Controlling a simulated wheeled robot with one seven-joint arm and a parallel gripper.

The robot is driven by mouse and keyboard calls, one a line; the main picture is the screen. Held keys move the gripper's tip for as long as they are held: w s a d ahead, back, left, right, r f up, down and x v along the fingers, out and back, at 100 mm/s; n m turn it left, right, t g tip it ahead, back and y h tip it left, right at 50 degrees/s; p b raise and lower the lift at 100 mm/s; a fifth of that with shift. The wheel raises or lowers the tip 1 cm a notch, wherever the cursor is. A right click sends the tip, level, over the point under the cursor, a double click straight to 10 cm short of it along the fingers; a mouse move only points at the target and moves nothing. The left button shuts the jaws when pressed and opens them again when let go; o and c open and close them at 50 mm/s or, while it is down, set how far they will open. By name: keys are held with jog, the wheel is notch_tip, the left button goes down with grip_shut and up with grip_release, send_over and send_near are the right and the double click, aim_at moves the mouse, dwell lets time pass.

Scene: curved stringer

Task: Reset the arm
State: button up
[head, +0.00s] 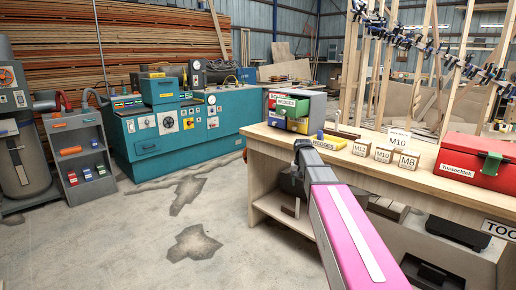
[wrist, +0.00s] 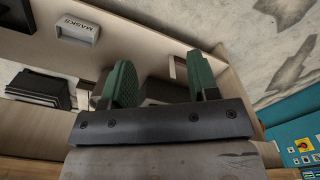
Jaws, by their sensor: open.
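My arm, with a pink link, reaches forward from the lower right in the head view. My gripper (head: 299,162) is in front of the left end of the wooden workbench (head: 445,189). In the wrist view my gripper (wrist: 160,82) shows two green-padded fingers standing apart with nothing held between them. The view is tilted, with the bench's panels and shelf behind the fingers. In the head view the fingertips are small and partly hidden by the wrist.
A box labelled MASKS (wrist: 78,29) shows below.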

jog(key=s+f+n, duration=0.1)
jog(key=s+f, duration=0.8)
jog(key=s, duration=0.4)
jog(key=s+f+n, duration=0.1)
jog(key=s+f, duration=0.8)
jog(key=s, duration=0.4)
jog(key=shift+s+a, duration=0.4)
jog(key=shift+a, duration=0.05)
